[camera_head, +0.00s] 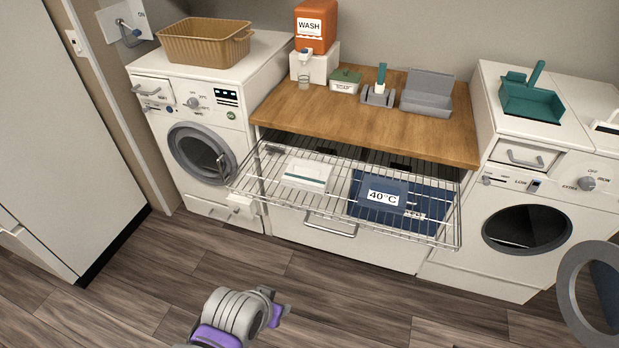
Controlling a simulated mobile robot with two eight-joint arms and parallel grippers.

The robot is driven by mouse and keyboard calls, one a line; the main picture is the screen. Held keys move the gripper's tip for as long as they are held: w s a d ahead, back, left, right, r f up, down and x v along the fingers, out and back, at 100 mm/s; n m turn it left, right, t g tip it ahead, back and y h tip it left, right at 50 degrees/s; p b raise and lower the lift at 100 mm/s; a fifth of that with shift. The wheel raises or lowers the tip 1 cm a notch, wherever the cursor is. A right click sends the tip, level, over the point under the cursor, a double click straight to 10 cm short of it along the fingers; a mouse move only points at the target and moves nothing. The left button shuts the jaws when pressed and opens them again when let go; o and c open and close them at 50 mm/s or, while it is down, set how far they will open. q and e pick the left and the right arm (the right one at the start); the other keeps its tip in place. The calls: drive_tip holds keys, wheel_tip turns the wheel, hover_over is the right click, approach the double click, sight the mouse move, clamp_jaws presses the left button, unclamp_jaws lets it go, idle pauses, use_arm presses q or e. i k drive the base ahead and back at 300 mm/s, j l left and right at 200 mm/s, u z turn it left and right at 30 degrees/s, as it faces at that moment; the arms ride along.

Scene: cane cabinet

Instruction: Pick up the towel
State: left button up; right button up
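A pulled-out wire rack (262,193) under the wooden counter holds a small white flat item (306,175) on the left and dark blue flat items (428,197) on the right, one marked "40°C". Which of these is the towel, I cannot tell; the rack wires partly cover them. A grey, ribbed arm part with purple pieces, which looks like mine, shows at the bottom left of centre, over the floor and well apart from the rack. No gripper fingers can be made out on it. My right gripper is not in view.
Washing machines stand left (200,120) and right (530,190) of the rack. An open round door (577,300) juts in at the right edge. The counter (300,110) carries a soap dispenser (315,25) and grey holders. The floor (350,290) before the rack is clear.

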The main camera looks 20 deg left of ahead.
sight(300, 175)
drive_tip(key=i+j+u, duration=0.3)
drive_tip(key=i, duration=0.35)
drive_tip(key=i+u, duration=0.3)
drive_tip(key=i, duration=0.35)
